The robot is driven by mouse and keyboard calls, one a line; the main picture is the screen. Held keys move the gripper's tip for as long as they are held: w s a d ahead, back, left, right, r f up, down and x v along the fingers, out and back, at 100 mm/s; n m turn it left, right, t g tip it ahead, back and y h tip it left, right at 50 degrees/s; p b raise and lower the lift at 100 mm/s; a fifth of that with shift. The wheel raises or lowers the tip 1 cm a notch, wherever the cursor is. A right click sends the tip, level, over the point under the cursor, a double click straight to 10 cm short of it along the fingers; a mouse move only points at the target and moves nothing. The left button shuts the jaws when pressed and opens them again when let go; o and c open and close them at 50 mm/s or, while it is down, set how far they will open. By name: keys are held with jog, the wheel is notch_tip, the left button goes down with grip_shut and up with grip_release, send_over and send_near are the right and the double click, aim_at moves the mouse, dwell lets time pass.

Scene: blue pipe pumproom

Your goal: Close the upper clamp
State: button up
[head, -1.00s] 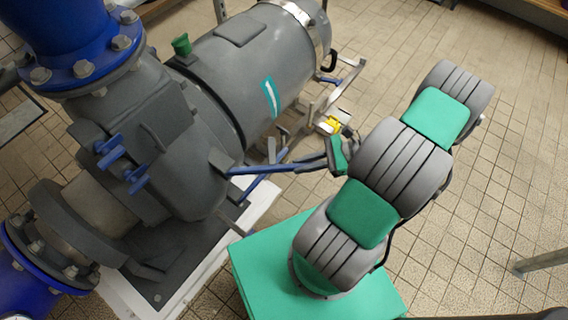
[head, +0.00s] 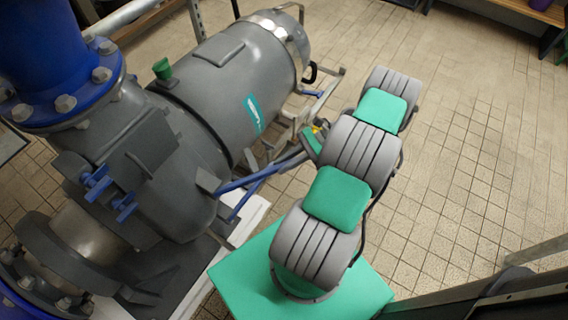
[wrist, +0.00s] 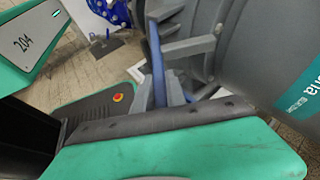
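Two long blue clamp levers stick out from the side of the grey pump in the head view, the upper lever (head: 240,182) above the lower lever (head: 243,202). I cannot tell for certain which parts are the clamp's catch. My gripper (head: 287,163) is at the outer end of the levers, partly hidden by my green and grey arm. In the wrist view a blue lever (wrist: 157,62) runs down to my grey gripper fingers (wrist: 160,97), seemingly between them. Whether they grip it is not clear; the dark edge of my wrist hides their lower part.
The grey pump body (head: 225,85) fills the left, with a teal label, a green cap (head: 162,69) and small blue handles (head: 97,181). A blue flanged pipe (head: 60,50) rises at upper left. The tiled floor (head: 465,140) is open to the right.

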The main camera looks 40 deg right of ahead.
jog(key=o, duration=0.5)
jog(key=shift+c, duration=0.2)
jog(key=shift+r+p, duration=0.35)
jog(key=shift+r, duration=0.05)
notch_tip(320, 180, up, 3)
jog(key=p, duration=0.3)
jog(key=shift+r, duration=0.2)
jog(key=s+a+r+p, duration=0.3)
jog(key=s+r+p, duration=0.1)
jog(key=s+p, duration=0.1)
jog(key=s+a+r+p, duration=0.2)
jog(key=s+r+p, duration=0.2)
jog(key=s+p, duration=0.2)
jog(key=shift+s+a+r, duration=0.4)
jog(key=shift+s, duration=0.5)
jog(key=shift+c, duration=0.5)
